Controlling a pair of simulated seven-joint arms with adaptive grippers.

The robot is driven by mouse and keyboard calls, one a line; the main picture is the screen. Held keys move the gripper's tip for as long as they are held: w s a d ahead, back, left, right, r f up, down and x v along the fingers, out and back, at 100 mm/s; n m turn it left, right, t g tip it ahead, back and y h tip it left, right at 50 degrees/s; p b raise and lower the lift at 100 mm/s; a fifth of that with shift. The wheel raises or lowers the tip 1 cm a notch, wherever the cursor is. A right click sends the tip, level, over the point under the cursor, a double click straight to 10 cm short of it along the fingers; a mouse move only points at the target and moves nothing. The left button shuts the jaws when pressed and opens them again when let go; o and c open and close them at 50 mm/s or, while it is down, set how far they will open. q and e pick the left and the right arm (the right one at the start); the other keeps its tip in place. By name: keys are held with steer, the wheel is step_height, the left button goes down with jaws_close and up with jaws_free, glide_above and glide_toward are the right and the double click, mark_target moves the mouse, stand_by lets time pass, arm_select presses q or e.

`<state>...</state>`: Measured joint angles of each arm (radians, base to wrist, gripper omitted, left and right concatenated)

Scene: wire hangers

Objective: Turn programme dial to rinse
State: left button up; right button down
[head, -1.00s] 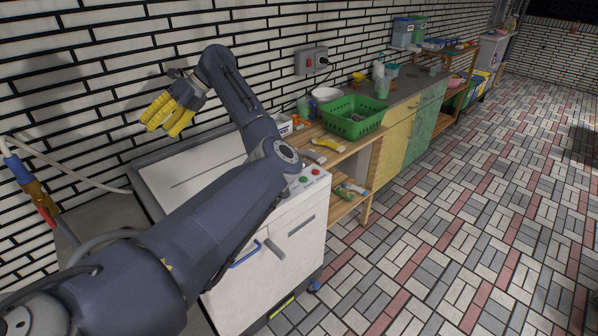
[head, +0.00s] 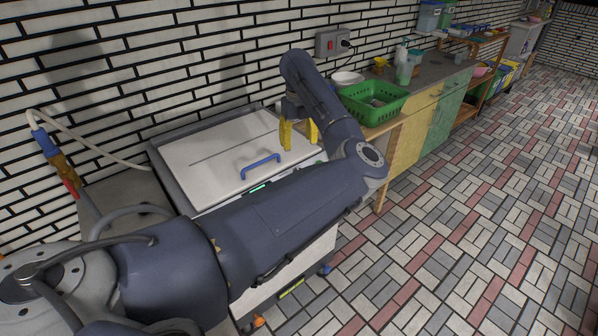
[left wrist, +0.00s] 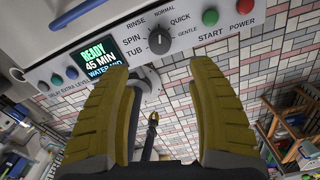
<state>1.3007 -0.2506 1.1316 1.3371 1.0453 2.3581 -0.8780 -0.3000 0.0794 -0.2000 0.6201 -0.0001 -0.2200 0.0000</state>
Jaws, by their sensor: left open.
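The programme dial (left wrist: 160,41) is a dark round knob on the white control panel in the left wrist view. Labels RINSE, SPIN, TUB, NORMAL, QUICK and GENTLE surround it; I cannot tell which its pointer faces. My left gripper (left wrist: 161,72) has its yellow fingers spread apart and empty, with the dial in line between the tips; the remaining distance is unclear. In the head view my left gripper (head: 299,134) points down near the right end of the washer lid (head: 215,150). The arm hides the dial there.
A lit display (left wrist: 103,60) reads READY 45 MIN. The green START button (left wrist: 210,17) and red POWER button (left wrist: 244,6) sit right of the dial. A blue handle (head: 262,166) lies on the lid. A green basket (head: 372,104) stands on the bench beyond.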

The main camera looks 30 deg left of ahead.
arm_select(q)
step_height(320, 180, down, 13)
steer(key=shift+r, duration=0.1)
stand_by(0.4)
steer(key=shift+c, duration=0.3)
jaws_close()
